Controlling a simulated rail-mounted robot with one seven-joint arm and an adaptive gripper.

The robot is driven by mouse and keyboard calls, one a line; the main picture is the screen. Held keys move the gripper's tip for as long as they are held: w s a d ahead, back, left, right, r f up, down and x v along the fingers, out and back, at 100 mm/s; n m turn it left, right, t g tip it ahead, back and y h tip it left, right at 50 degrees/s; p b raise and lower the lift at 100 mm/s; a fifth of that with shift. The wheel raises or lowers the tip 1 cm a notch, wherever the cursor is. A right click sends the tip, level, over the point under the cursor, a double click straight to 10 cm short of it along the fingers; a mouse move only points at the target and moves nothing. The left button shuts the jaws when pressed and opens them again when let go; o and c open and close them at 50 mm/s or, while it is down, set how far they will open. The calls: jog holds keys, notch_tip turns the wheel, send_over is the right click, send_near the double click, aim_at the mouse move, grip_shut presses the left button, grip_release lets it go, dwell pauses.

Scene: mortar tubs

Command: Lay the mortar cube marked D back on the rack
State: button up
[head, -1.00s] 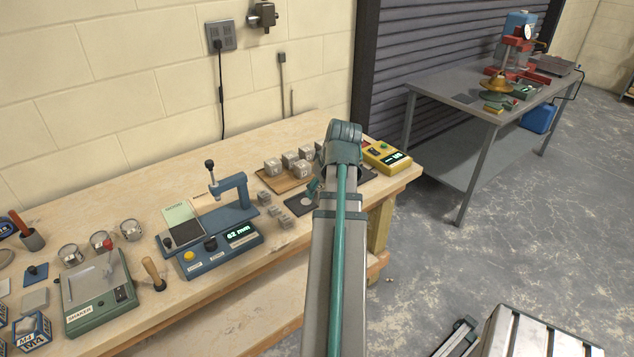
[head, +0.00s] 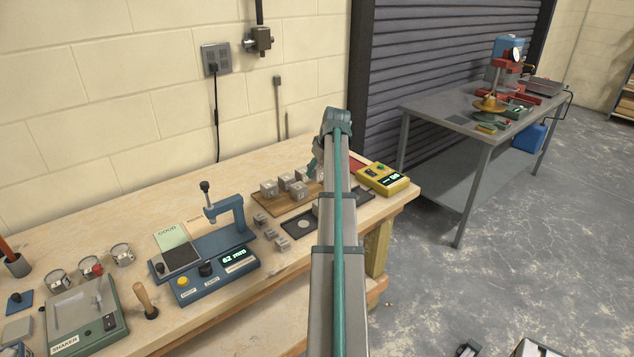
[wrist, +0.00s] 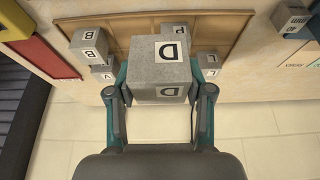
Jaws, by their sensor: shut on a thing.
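The grey mortar cube marked D (wrist: 158,68) is between the two teal fingers of my gripper (wrist: 160,84) in the wrist view. The fingers are shut on its sides, and the letter D shows on two of its faces. The wooden rack (wrist: 145,22) lies behind and below the cube in that view; I cannot tell whether the cube touches it. In the head view the rack (head: 262,209) carries several grey cubes (head: 268,188). There my arm hides the held cube and most of my gripper.
In the wrist view, a cube marked B (wrist: 88,42) is close left of my gripper and another cube (wrist: 208,61) close right. The wall is near. In the head view, a yellow meter (head: 382,180) stands right of my arm, and a blue gauge (head: 218,258) left.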

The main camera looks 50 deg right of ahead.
jog(key=w+d+f, duration=0.2)
jog(key=w+d+f+p, duration=0.1)
jog(key=w+d+f, duration=0.1)
jog(key=f, duration=0.1)
jog(key=w+d+f+p, duration=0.1)
jog(key=w+d+f, duration=0.1)
jog(key=d, duration=0.1)
jog(key=shift+f, duration=0.25)
jog(key=shift+w+d+f+p, duration=0.1)
jog(key=shift+f+p, duration=0.9)
jog(key=shift+f, duration=0.75)
jog(key=shift+f, duration=0.15)
jog(key=o, duration=1.4)
jog(key=shift+r, duration=0.25)
jog(key=b+v, duration=0.2)
jog(key=v, duration=1)
jog(key=shift+f+b, duration=0.1)
jog(key=shift+b, duration=0.2)
